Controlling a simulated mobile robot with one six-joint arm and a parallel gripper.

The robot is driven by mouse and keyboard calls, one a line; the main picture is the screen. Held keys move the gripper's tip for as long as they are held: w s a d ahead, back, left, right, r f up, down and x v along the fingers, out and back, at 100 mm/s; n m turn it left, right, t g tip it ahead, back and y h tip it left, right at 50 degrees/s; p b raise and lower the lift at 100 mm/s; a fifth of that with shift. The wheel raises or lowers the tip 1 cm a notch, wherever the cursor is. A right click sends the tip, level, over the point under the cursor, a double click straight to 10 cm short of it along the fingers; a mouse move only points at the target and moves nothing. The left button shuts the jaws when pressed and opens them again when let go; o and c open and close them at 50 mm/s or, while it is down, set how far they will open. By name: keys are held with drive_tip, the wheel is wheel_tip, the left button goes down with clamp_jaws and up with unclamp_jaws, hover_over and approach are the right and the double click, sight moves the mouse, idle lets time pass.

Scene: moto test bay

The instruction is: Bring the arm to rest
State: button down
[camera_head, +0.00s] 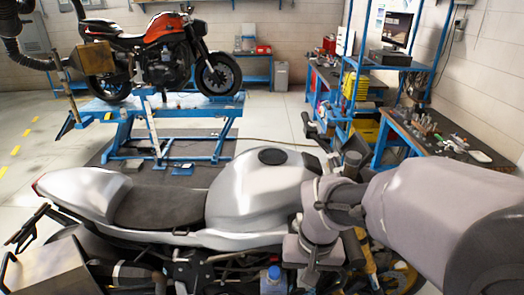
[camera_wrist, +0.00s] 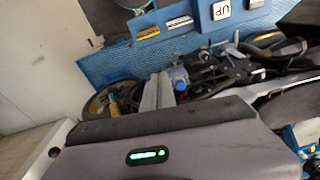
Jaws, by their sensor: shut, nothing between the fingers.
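My arm reaches in from the right edge of the camera_head view, over the front end of a silver motorcycle (camera_head: 255,195). My gripper hangs below the wrist there, and its fingertips are hard to make out. In the camera_wrist view my gripper (camera_wrist: 158,92) shows as two pale grey fingers side by side, shut and empty. Dark motorcycle parts (camera_wrist: 215,75) lie behind the fingers. A blue-capped container (camera_wrist: 180,82) shows just beside them, and it also shows low in the camera_head view (camera_head: 272,279). I cannot tell the gap between fingers and motorcycle.
A red motorcycle (camera_head: 170,50) stands on a blue lift (camera_head: 175,118) at the back. A workbench (camera_head: 432,140) with tools and blue shelving (camera_head: 392,68) stand at the right. Open floor (camera_head: 35,130) shows at the left.

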drive_tip(key=s+f+m+t+b, duration=0.1)
drive_tip(key=s+f+b, duration=0.5)
drive_tip(key=b, duration=0.8)
drive_tip(key=s+f+m+t+y+b, duration=0.1)
drive_tip(key=s+f+t+b, duration=0.3)
drive_tip(key=f+b, duration=0.8)
drive_tip(key=s+d+m+b, duration=0.1)
drive_tip(key=s, duration=0.1)
drive_tip(key=shift+s+m+y+b, duration=0.3)
drive_tip(key=shift+s+b, duration=0.05)
drive_tip(key=shift+s, duration=0.05)
